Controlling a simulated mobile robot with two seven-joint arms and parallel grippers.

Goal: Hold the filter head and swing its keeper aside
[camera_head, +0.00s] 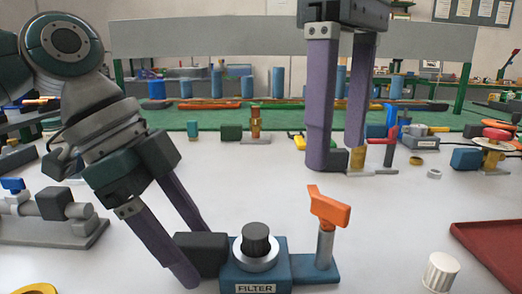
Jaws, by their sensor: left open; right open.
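The blue filter block labelled FILTER (255,280) sits at the front middle of the table. A black cap in a pale ring (255,240) tops it. At its right an orange T-shaped keeper (327,207) stands on a grey post (325,247). A dark grey block (202,252) joins its left side. My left gripper (196,258) is open, one finger in front of the grey block and one behind; contact is unclear. My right gripper (339,158) points down, open, farther back, over a small dark and brass fitting (357,160).
A grey pipe fitting with a blue handle (60,205) is at left. A white ribbed cap (440,271) and a red tray (495,250) are at front right. A red-and-blue-handled fitting (391,135) stands just right of my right gripper. The table middle is clear.

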